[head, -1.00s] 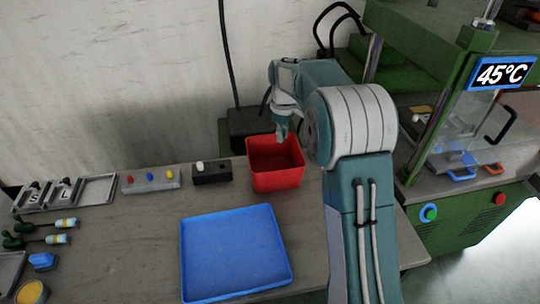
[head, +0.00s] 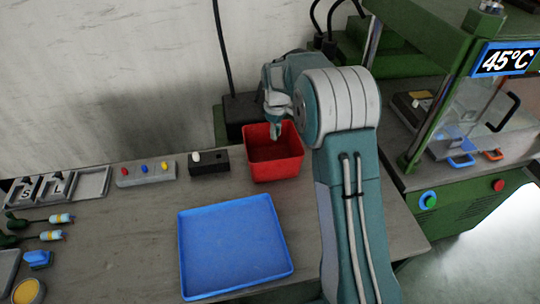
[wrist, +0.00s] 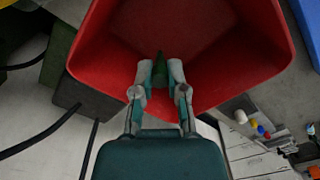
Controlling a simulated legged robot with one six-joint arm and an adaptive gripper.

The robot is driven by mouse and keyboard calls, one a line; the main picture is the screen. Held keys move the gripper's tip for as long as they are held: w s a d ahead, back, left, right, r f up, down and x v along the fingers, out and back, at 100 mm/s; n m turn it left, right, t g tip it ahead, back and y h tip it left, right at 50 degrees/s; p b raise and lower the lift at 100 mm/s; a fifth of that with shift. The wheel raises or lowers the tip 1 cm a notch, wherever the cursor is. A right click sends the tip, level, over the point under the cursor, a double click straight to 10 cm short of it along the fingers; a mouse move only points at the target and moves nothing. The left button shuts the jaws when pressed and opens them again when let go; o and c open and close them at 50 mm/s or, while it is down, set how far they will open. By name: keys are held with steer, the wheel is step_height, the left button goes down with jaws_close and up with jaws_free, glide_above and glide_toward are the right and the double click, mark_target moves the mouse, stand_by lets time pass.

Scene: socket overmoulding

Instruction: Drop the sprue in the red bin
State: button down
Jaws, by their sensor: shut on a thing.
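The red bin (head: 275,172) stands on the table near its back edge, beside my arm. It fills the upper part of the wrist view (wrist: 215,95), with its open inside towards the camera. My gripper (head: 276,134) points down at the bin's opening, near its back left part. In the wrist view my gripper (wrist: 160,76) is shut on a small dark green piece, the sprue (wrist: 160,65), which sticks out a little between the fingertips. In the head view the sprue cannot be made out. The bin's visible floor looks empty.
A blue tray (head: 235,246) lies empty in front of the bin. A black box with a white button (head: 210,162) and a grey box with coloured buttons (head: 147,173) stand to the left. A green press (head: 455,195) showing 45°C stands at the right.

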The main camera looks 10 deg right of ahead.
steer(key=shift+a, duration=0.1)
steer(key=c, duration=0.6)
jaws_free()
step_height(320, 180, up, 12)
steer(key=shift+f, duration=0.1)
